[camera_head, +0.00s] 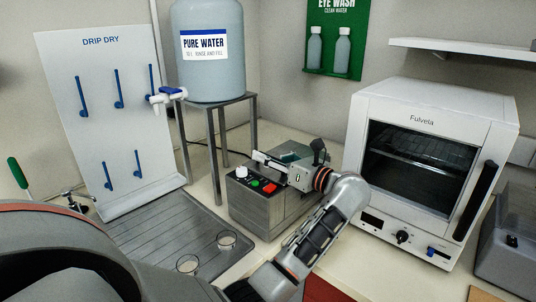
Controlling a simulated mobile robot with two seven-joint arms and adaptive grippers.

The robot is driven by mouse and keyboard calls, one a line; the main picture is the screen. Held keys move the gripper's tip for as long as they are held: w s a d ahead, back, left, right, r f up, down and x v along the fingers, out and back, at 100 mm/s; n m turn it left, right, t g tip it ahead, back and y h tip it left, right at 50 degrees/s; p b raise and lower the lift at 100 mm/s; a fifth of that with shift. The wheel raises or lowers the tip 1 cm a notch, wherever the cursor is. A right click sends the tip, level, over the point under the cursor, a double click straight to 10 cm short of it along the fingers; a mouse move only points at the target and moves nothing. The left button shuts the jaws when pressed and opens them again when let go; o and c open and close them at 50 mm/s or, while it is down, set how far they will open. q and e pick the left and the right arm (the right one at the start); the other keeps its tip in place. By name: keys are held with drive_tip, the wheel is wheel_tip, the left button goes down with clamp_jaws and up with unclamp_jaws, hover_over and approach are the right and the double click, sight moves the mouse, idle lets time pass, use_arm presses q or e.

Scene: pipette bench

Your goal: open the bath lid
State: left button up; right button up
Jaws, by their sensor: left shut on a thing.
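The bath is a steel box (262,213) in the middle of the bench, with a white knob, a green button and a red switch on its front panel. A dark greenish part of its top (292,155) shows behind my gripper; I cannot tell how far the lid is raised, if at all. My left gripper (264,161) reaches over the top from the right, its fingers pointing left. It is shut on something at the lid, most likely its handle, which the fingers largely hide. My right gripper is not in view.
A white oven (428,118) stands close on the right. A water tank (209,75) on a metal stand (223,142) is behind left. A drip-dry board (112,150) and a grooved tray (165,232) with two glass vessels (226,240) are at left.

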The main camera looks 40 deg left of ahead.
use_arm(q)
drive_tip(key=shift+s+a, duration=0.1)
drive_tip(key=shift+a, duration=0.3)
drive_tip(key=shift+f, duration=0.15)
clamp_jaws()
drive_tip(key=shift+w+d+f, duration=0.1)
drive_tip(key=shift+w, duration=0.25)
drive_tip(key=shift+s, duration=0.1)
